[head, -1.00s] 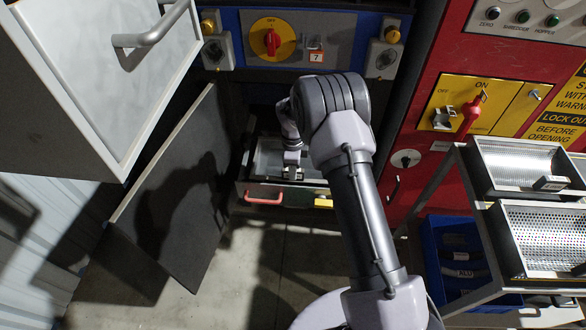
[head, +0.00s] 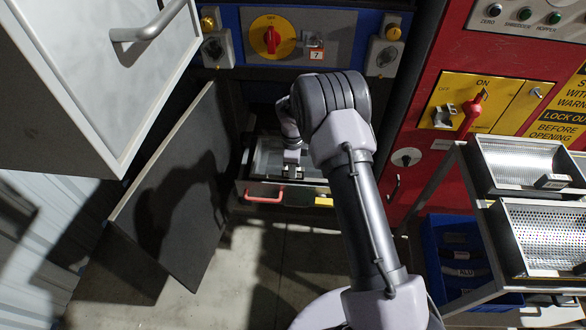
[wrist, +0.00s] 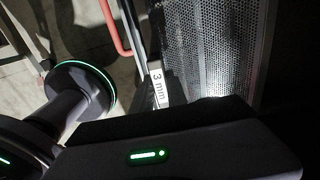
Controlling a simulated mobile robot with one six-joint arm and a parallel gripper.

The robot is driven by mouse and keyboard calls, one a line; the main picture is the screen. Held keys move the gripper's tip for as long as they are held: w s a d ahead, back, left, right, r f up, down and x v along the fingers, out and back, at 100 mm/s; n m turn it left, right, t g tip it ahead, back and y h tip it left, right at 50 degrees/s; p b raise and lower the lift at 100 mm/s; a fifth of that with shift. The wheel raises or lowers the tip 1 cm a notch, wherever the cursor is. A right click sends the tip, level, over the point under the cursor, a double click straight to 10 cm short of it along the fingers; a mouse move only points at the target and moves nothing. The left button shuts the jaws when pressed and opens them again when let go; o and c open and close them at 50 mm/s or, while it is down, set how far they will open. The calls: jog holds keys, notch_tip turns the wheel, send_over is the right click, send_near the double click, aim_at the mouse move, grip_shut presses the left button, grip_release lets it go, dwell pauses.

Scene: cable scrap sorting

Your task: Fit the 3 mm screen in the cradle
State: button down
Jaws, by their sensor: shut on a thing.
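The 3 mm screen is a perforated metal tray (wrist: 228,45) in the wrist view, with a white "3 mm" tag (wrist: 158,85) at its near end. My gripper (head: 291,170) is shut on the screen's tagged end, low inside the open drawer-like cradle (head: 245,187) under the blue panel. The cradle has a red handle (head: 264,197) on its front, also at the top of the wrist view (wrist: 113,25). My gripper's dark body covers the bottom of the wrist view and hides the fingertips. Whether the screen is fully seated cannot be told.
An open dark door (head: 175,185) stands left of the cradle. A rack on the right holds two other perforated screens (head: 520,165) (head: 545,235). A blue bin (head: 455,255) sits below it. A grey cabinet (head: 75,80) overhangs at upper left.

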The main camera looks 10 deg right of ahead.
jog(key=c, duration=1.3)
grip_release()
jog(key=shift+r, duration=0.1)
jog(key=shift+o, duration=0.2)
notch_tip(320, 180, up, 25)
jog(key=s+n+t+p, duration=0.1)
jog(key=s+n+p, duration=0.1)
jog(key=p, duration=0.5)
jog(key=s+a+r+n+t, duration=0.2)
jog(key=s+r+n, duration=0.3)
jog(key=s+r, duration=0.65)
jog(key=s+a+r+n+t+y, duration=0.1)
jog(key=s+n, duration=0.4)
jog(key=s, duration=0.5)
jog(key=s+r+n+t+y, duration=0.1)
jog(key=s+r+n, duration=0.3)
jog(key=s, duration=0.6)
jog(key=shift+a+n+t, duration=0.4)
jog(key=shift+n, duration=0.2)
